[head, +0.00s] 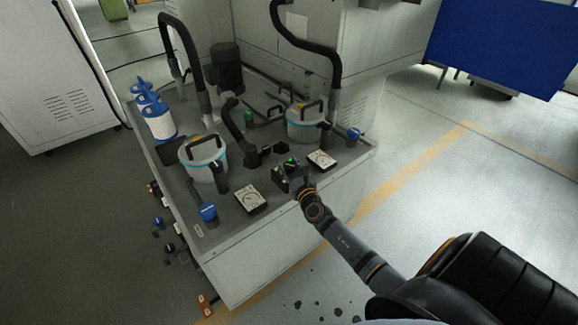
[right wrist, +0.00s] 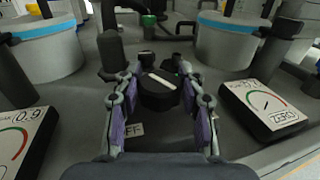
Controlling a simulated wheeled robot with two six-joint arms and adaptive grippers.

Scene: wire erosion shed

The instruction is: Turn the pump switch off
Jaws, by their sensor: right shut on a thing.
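The pump switch (right wrist: 158,97) is a round black knob with a white pointer bar on top. In the right wrist view it sits between the fingers of my right gripper (right wrist: 160,78), which is shut on it from both sides. The pointer bar lies slanted across the knob. A white label (right wrist: 133,130) ending in "FF" is partly hidden by the left finger. In the head view my right gripper (head: 297,184) reaches the panel's front edge and hides most of the switch. My left gripper is not in view.
A white-faced gauge stands on each side, left (head: 250,199) and right (head: 321,159). Lidded canisters (head: 204,160) with black hoses stand behind on the grey machine top (head: 228,226). Open floor is at right.

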